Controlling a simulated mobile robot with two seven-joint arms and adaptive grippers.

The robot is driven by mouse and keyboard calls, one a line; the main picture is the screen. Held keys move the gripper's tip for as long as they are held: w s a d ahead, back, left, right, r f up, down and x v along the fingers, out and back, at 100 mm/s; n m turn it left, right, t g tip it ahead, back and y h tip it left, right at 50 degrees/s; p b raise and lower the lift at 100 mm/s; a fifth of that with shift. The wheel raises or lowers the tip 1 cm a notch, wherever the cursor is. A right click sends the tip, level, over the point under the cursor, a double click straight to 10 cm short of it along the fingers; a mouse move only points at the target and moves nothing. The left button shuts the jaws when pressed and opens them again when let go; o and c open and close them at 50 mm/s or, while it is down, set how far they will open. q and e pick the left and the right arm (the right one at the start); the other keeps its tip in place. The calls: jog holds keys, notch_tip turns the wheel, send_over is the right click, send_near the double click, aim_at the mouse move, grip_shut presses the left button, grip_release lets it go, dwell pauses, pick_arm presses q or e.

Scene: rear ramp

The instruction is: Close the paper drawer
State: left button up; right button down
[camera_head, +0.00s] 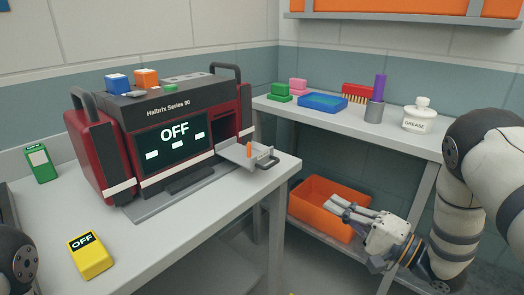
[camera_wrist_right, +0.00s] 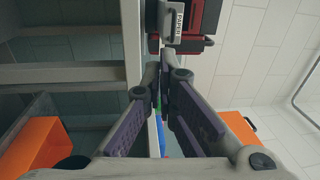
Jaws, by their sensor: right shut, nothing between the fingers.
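The paper drawer (camera_head: 246,155) is a light grey tray that sticks out from the right side of the red and black machine (camera_head: 170,125). A dark handle (camera_head: 268,163) is at its outer end, and a small orange piece stands in it. In the right wrist view, a grey block with a label reading PAPER (camera_wrist_right: 178,20) shows at the top, beyond the fingertips. My right gripper (camera_head: 338,204) is shut and empty, low and right of the drawer, in front of the orange bin; its fingers also show in the right wrist view (camera_wrist_right: 163,85). My left gripper is out of view.
An orange bin (camera_head: 310,216) stands on the lower shelf. The side table (camera_head: 300,112) holds a blue tray (camera_head: 322,103), a brush, a cup and a grease jar (camera_head: 418,117). A yellow OFF block (camera_head: 89,256) lies on the front table (camera_head: 165,245).

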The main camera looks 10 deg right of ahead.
notch_tip(320, 180, up, 2)
jog(key=w+a+r+y, duration=0.1)
jog(key=a, duration=0.1)
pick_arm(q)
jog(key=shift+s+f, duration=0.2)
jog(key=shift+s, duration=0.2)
pick_arm(e)
send_near(264, 162)
jog(key=w+a+r, duration=0.2)
jog(key=shift+w+a, duration=0.15)
jog(key=shift+w, duration=0.2)
